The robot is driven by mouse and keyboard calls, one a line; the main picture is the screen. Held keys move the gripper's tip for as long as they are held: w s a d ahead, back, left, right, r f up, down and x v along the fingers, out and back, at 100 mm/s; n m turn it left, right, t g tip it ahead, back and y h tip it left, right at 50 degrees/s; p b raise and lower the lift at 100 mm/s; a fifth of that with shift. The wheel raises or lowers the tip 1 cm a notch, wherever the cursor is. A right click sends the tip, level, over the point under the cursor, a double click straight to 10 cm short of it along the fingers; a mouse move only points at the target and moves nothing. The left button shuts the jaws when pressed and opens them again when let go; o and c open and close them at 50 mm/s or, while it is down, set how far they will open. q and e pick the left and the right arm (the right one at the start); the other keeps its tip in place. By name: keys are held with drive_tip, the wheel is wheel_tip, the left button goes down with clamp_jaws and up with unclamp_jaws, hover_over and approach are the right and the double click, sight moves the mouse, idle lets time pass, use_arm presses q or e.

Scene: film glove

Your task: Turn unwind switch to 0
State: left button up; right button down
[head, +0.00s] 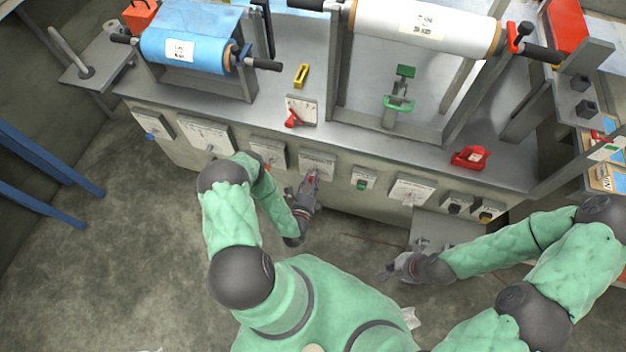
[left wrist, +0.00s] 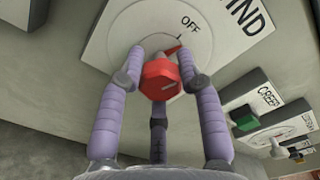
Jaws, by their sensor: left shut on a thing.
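The plate carries the word OFF and a label whose visible end reads IND; the rest is cut off. The knob's tip points up and slightly right, close to the tick beside OFF. My left gripper (left wrist: 160,70) is shut on the knob, its fingers around it from both sides. In the head view my left gripper (head: 313,178) is at the panel, covering most of that switch. My right gripper (head: 388,274) hangs apart from the bench; its finger opening is unclear.
Other dial plates (head: 205,133) line the front panel on both sides. In the left wrist view a green button (left wrist: 243,121) marked CREEP sits to the right, with another dial below it. Blue (head: 190,48) and white (head: 425,25) film rolls stand above.

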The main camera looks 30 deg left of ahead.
use_arm(q)
drive_tip(key=shift+w+a+r+n, duration=0.1)
drive_tip(key=shift+a+n, duration=0.15)
drive_tip(key=shift+n, duration=0.9)
drive_tip(key=shift+w+a+r+n, duration=0.1)
drive_tip(key=shift+a+n, duration=0.15)
drive_tip(key=shift+n, duration=0.9)
drive_tip(key=shift+s, duration=0.1)
drive_tip(key=o, duration=1.2)
drive_tip(key=shift+a, duration=0.1)
drive_tip(key=shift+c, duration=0.2)
drive_tip(key=shift+s+f, duration=0.1)
drive_tip(key=shift+f, duration=0.05)
drive_tip(key=shift+d, duration=0.25)
drive_tip(key=shift+s, duration=0.2)
drive_tip(key=v, duration=1.1)
drive_tip(key=shift+s, duration=0.25)
drive_tip(key=shift+d, duration=0.1)
